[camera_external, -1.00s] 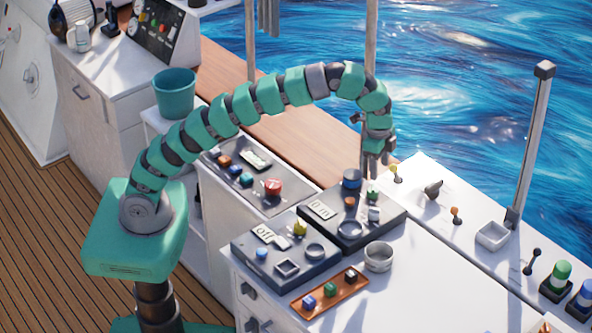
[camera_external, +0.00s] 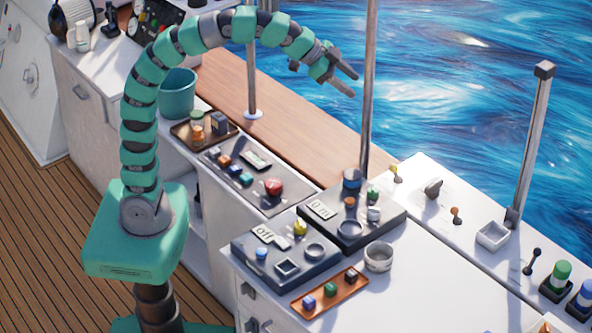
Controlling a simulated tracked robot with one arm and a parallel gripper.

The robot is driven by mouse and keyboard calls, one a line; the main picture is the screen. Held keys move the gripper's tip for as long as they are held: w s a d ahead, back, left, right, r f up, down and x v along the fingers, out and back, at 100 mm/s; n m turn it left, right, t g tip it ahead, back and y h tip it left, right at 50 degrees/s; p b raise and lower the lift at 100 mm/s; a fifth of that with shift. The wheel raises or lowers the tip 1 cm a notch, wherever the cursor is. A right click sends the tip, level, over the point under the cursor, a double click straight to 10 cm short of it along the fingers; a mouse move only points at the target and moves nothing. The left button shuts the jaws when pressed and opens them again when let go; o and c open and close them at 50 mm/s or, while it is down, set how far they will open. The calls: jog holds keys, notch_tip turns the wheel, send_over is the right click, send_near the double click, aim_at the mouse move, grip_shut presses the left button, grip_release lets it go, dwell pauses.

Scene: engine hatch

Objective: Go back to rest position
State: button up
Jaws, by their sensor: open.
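My gripper (camera_external: 349,80) is open and empty, high above the wooden bench in front of the water. Its fingers point right and slightly down. My green segmented arm rises from its base and arches over to the right. Nothing touches the fingers. Below and to the right stands the dark panel with the "0 m" label (camera_external: 320,209), well apart from the gripper.
A teal bucket (camera_external: 177,93) and a brown tray with small items (camera_external: 183,140) stand close to the arm. A vertical pole (camera_external: 369,110) rises just right of the gripper. Control panels, a metal cup (camera_external: 379,257) and an orange tray (camera_external: 344,299) cover the counter.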

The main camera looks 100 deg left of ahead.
jog(key=s+d+r+n+t, duration=0.15)
jog(key=s+r+t, duration=0.45)
jog(key=s+r, duration=0.7)
notch_tip(320, 180, down, 28)
jog(key=b, duration=2.8)
jog(key=shift+s+f, duration=0.25)
jog(key=shift+s, duration=0.05)
jog(key=shift+a+n, duration=0.1)
jog(key=shift+n, duration=0.15)
